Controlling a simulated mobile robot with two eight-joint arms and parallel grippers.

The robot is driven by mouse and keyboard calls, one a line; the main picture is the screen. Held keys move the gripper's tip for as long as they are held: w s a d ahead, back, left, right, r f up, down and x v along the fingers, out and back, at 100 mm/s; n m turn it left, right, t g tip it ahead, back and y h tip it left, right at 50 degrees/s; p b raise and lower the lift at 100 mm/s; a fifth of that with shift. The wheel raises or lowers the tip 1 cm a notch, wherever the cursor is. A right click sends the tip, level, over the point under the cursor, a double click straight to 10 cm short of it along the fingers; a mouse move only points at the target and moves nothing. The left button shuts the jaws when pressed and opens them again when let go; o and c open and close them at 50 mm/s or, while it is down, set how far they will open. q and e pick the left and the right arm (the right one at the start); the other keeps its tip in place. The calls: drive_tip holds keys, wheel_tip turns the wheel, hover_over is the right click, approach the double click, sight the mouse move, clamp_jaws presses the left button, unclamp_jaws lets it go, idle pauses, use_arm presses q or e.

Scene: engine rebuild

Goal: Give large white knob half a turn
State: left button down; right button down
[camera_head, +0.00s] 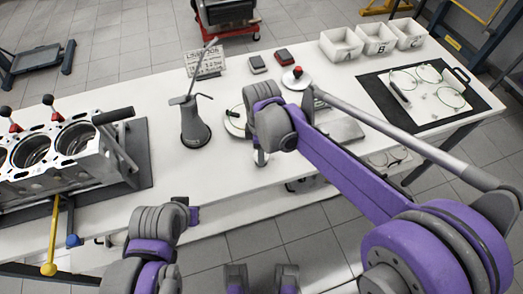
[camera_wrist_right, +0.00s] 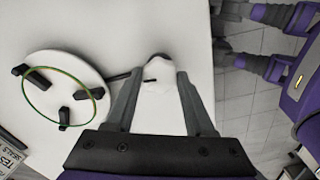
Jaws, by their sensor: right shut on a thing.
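In the right wrist view, the large white knob (camera_wrist_right: 160,74) sits between the tips of my right gripper (camera_wrist_right: 158,78). The gripper is shut on it, with one finger on each side. A thin dark rod runs from the knob toward a round white plate (camera_wrist_right: 62,88) with black clamps and a green ring.
An engine block (camera_head: 75,150) stands on the left of the white table (camera_head: 165,195). A grey oil can (camera_head: 194,125) stands left of the plate. White bins (camera_head: 375,40) and a black mat (camera_head: 470,100) with rings are on the right. A red-topped knob (camera_head: 297,73) stands behind.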

drive_tip(key=shift+n, duration=0.5)
drive_tip(key=shift+c, duration=1.3)
unclamp_jaws()
wheel_tip(320, 180, up, 11)
drive_tip(key=p, duration=0.1)
drive_tip(key=shift+f, duration=0.1)
drive_tip(key=s+d+f+m+t+p, duration=0.2)
drive_tip(key=s+d+m, duration=0.6)
drive_tip(key=m, duration=0.1)
drive_tip(key=s+d+f+m+t+p, duration=0.2)
drive_tip(key=s+d+m+t+p, duration=0.1)
drive_tip(key=s+d+m, duration=0.4)
drive_tip(key=d+m, duration=0.2)
drive_tip(key=shift+s+d+m, duration=0.3)
drive_tip(key=shift+s, duration=0.05)
